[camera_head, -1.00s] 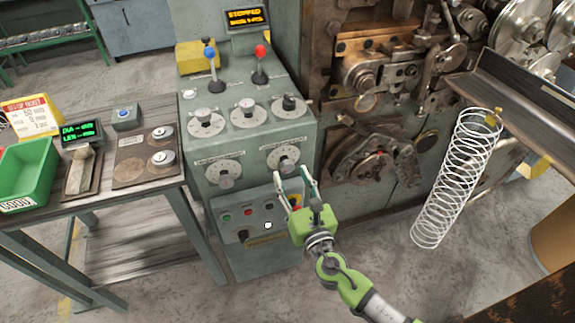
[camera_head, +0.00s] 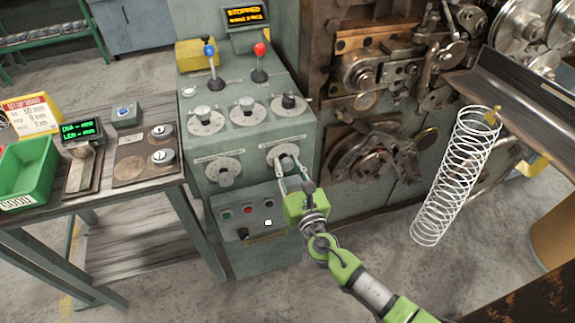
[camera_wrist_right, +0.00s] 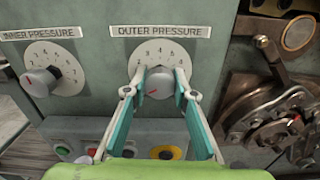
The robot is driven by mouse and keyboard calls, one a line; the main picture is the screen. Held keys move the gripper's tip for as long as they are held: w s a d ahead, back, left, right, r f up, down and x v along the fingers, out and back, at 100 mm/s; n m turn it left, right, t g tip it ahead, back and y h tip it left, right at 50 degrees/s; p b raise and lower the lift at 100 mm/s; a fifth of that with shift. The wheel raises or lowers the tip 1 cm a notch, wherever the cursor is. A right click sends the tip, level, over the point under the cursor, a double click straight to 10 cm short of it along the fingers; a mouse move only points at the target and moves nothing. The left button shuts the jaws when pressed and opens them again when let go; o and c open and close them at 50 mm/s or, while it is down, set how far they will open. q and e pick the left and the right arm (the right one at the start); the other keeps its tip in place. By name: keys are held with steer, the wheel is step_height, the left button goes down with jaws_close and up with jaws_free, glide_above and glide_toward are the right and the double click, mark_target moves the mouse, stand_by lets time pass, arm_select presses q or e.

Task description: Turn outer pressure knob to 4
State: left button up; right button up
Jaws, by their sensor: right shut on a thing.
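The outer pressure knob (camera_wrist_right: 159,83) is a grey knob with a red pointer mark on a white numbered dial (camera_wrist_right: 158,54), under the OUTER PRESSURE label in the right wrist view. Its dial also shows on the grey control cabinet in the head view (camera_head: 286,154). My right gripper (camera_wrist_right: 158,78) has its two teal-lined fingers shut on the knob, one on each side. In the head view my green right gripper (camera_head: 287,165) reaches up to that dial. The red mark points to the lower left; the number it reads is unclear. My left gripper is out of view.
The inner pressure knob (camera_wrist_right: 40,81) is to the left on the same panel. A lower panel with buttons (camera_head: 248,215) sits below. Levers with blue (camera_head: 209,50) and red (camera_head: 260,49) tops stand above. Machine linkages (camera_head: 375,160) and a coiled spring (camera_head: 455,175) are to the right.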

steer(key=m+b, duration=0.2)
steer(key=shift+f+m, duration=0.15)
steer(key=shift+m, duration=0.15)
steer(key=m+b, duration=0.1)
steer(key=m, duration=0.1)
steer(key=shift+m, duration=0.3)
steer(key=m+b, duration=0.1)
steer(key=m, duration=0.1)
steer(key=shift+m+b, duration=0.35)
steer(key=shift+m, duration=0.05)
steer(key=m+b, duration=0.1)
steer(key=m, duration=0.2)
steer(key=shift+m, duration=0.3)
steer(key=m, duration=0.3)
steer(key=shift+m+b, duration=0.3)
steer(key=shift+b, duration=0.1)
steer(key=m, duration=0.2)
steer(key=shift+m, duration=0.4)
steer(key=m, duration=0.5)
steer(key=shift+m, duration=0.3)
